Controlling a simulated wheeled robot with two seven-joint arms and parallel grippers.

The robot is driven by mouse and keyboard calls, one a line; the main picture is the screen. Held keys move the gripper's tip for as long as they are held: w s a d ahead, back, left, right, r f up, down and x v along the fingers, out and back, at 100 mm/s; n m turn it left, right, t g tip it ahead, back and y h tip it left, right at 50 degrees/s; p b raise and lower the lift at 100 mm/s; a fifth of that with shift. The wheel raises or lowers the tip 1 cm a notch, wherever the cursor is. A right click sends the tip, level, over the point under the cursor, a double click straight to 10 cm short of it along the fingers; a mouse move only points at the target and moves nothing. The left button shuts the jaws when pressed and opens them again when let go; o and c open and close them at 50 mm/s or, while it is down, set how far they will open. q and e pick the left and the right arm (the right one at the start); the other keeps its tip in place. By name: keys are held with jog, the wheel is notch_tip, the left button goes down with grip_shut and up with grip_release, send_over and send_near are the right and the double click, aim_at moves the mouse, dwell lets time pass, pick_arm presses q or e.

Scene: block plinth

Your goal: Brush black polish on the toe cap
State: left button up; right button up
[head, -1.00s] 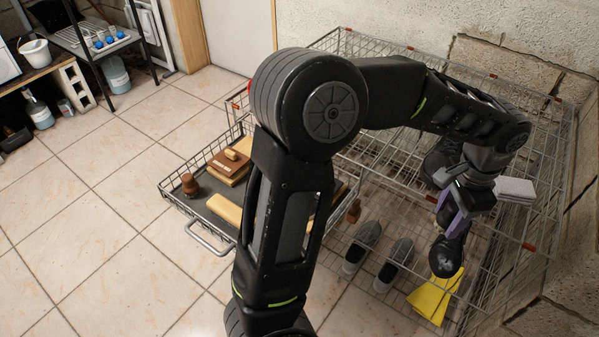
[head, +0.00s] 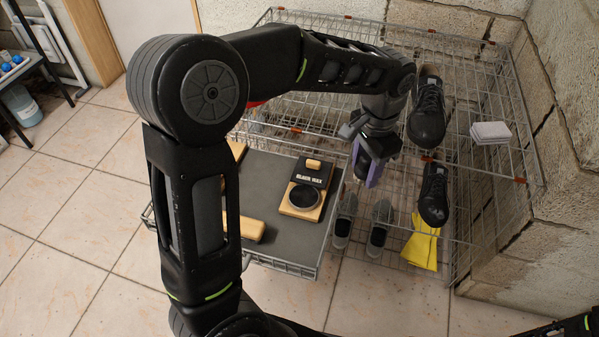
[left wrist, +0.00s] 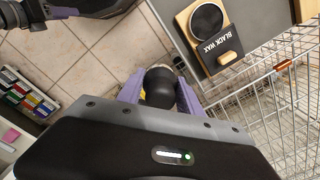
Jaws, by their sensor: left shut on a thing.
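Two black leather shoes lie on the wire rack, the upper shoe (head: 427,112) and the lower shoe (head: 434,196), their rounded toe caps toward the front. My left gripper (head: 368,176) is left of both shoes and apart from them, with its purple fingers pointing down. An open round tin of black polish sits on a wooden block marked BLACK WAX (head: 304,197). Part of my right gripper (left wrist: 58,12) shows at the wrist view's upper left; its jaws are unclear.
The block rests on the grey-lined pull-out tray (head: 275,228), left of the gripper. A wooden brush (head: 243,228) lies there too. Grey sneakers (head: 380,228) and a yellow cloth (head: 420,250) are on a lower level. Folded white cloths (head: 490,132) lie right of the shoes.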

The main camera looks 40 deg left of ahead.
pick_arm(q)
jog(key=shift+a, duration=0.25)
pick_arm(e)
jog(key=shift+o, duration=0.7)
jog(key=shift+r, duration=0.25)
jog(key=o, duration=0.4)
notch_tip(320, 180, up, 4)
jog(key=p, duration=0.4)
jog(key=shift+r+p, duration=0.1)
jog(key=shift+p, duration=0.25)
pick_arm(q)
jog(key=s+a+f+m+p, duration=0.2)
jog(key=s+a+m, duration=0.1)
jog(key=a+m, duration=0.3)
jog(key=s+a+f+m+p, duration=0.2)
jog(key=a+m, duration=0.3)
jog(key=m, duration=0.4)
jog(key=shift+s+a+f+m, duration=0.3)
jog(key=shift+s+a+f, duration=0.1)
jog(key=shift+s+f, duration=0.1)
pick_arm(e)
notch_tip(320, 180, up, 4)
jog(key=shift+r, duration=0.2)
